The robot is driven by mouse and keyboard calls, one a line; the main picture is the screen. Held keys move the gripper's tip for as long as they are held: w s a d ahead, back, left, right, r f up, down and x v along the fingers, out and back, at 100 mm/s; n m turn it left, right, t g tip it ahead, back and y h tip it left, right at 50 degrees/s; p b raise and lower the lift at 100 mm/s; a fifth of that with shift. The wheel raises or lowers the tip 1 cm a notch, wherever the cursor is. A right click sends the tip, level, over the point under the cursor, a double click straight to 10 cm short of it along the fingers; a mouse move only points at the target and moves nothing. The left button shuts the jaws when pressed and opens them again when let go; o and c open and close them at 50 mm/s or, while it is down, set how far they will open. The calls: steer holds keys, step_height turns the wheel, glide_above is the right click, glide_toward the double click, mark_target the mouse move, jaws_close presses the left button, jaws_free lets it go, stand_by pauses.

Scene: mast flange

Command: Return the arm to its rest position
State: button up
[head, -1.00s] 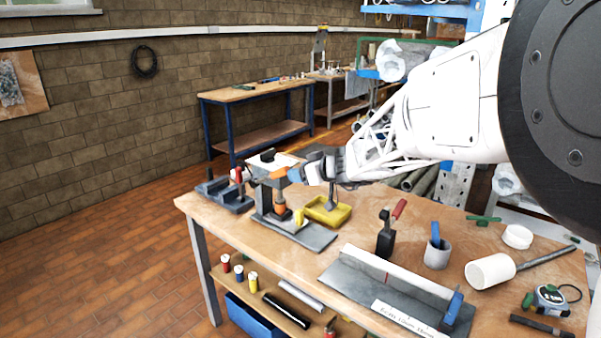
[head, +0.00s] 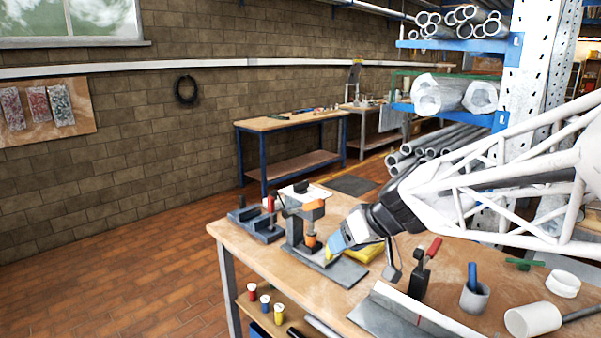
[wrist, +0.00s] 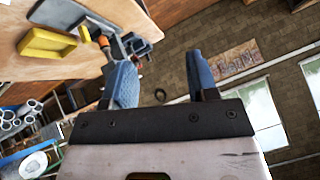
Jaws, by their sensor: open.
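My gripper (head: 335,248) hangs over the far part of the wooden workbench (head: 270,262) in the head view, between a small orange and black drill press (head: 310,212) and a red-handled clamp (head: 422,265). In the wrist view my gripper (wrist: 165,80) shows two blue fingers spread apart with nothing between them. The yellow tray (wrist: 45,42) lies on the bench to the left in that view. In the head view the tray (head: 368,252) is partly hidden behind my gripper.
A blue-grey vise (head: 255,225) stands at the bench's far left corner. A cup with a blue handle (head: 474,296), a white pipe piece (head: 533,320) and a white ring (head: 563,284) stand at the right. A rack of pipes (head: 460,95) rises behind my arm. Open floor lies left.

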steer(key=s+d+f+m+g+h, duration=0.1)
steer(key=s+d+f+m+h, duration=0.1)
steer(key=s, duration=1)
steer(key=s+d+f+m+g+h, duration=0.1)
steer(key=s+d+m+h, duration=0.3)
steer(key=s, duration=0.7)
steer(key=d+f+h, duration=0.1)
steer(key=d, duration=0.1)
steer(key=shift+s+d, duration=0.4)
